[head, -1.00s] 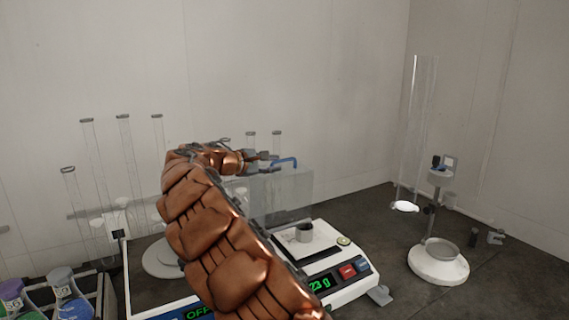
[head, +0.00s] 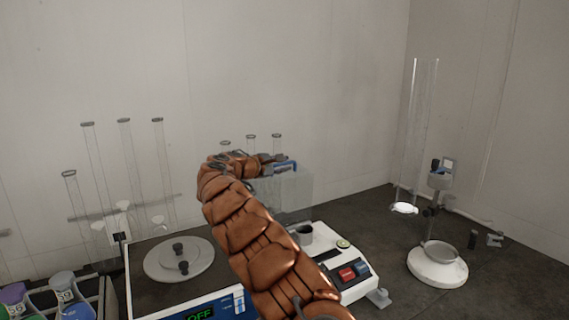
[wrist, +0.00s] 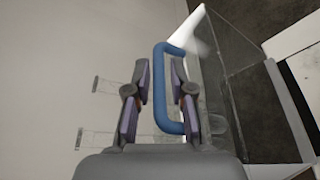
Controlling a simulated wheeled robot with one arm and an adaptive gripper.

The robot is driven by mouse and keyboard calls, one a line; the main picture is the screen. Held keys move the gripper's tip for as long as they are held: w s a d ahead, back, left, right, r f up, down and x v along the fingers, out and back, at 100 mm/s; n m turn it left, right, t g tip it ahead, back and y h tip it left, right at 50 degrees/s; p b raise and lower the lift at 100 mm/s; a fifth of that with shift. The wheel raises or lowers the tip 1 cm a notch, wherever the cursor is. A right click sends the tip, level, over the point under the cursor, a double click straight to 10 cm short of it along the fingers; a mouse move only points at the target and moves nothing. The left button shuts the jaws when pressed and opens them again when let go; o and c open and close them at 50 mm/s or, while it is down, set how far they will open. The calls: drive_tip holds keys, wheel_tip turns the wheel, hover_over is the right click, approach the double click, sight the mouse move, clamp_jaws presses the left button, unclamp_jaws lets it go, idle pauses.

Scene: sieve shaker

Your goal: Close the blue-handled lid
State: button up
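The blue handle (wrist: 161,90) is a U-shaped bar on a clear lid (head: 296,194), which stands up above the white balance (head: 345,262). In the head view, the handle (head: 286,165) is partly covered by my gripper (head: 277,162). In the wrist view, my gripper (wrist: 159,72) is open. The handle lies between its two fingers, with a gap on the left side. I cannot tell whether the right finger touches it. My arm hides part of the lid and the balance's left side and display.
A grey cup (head: 304,235) sits on the balance. A second device with a round plate (head: 179,261) stands at left, beside bottles (head: 68,290). Tall glass tubes (head: 127,160) stand behind.

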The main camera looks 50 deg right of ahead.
drive_tip(key=shift+d+f, duration=0.1)
drive_tip(key=shift+d, duration=0.25)
clamp_jaws()
idle(0.4)
